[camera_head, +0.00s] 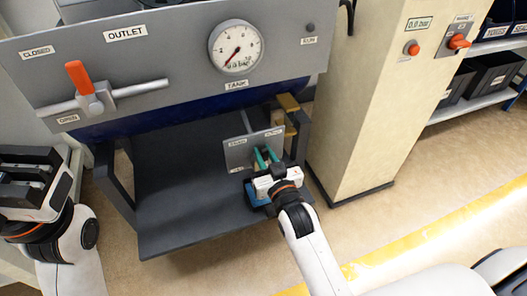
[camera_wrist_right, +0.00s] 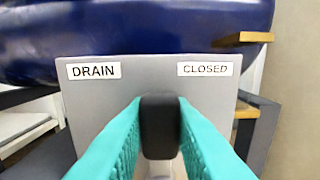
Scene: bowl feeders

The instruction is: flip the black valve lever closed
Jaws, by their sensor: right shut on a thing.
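The black valve lever (camera_wrist_right: 160,127) stands in front of a grey plate (camera_wrist_right: 205,95) labelled DRAIN and CLOSED, its rounded end towards the right wrist camera. It is between the two labels, and my teal right gripper fingers (camera_wrist_right: 160,140) are shut on it from both sides. In the head view the right gripper (camera_head: 265,158) reaches the same plate (camera_head: 238,152) below the tank; the lever is hard to make out there. My left gripper (camera_head: 25,178) is at the left edge, away from the plate; its jaw gap is unclear.
The outlet panel (camera_head: 180,50) above carries a gauge (camera_head: 236,47) and an orange-tipped lever (camera_head: 80,78). The blue tank (camera_wrist_right: 120,30) overhangs the plate. A dark lower shelf (camera_head: 185,205) lies below. A cream cabinet (camera_head: 365,100) stands close on the right.

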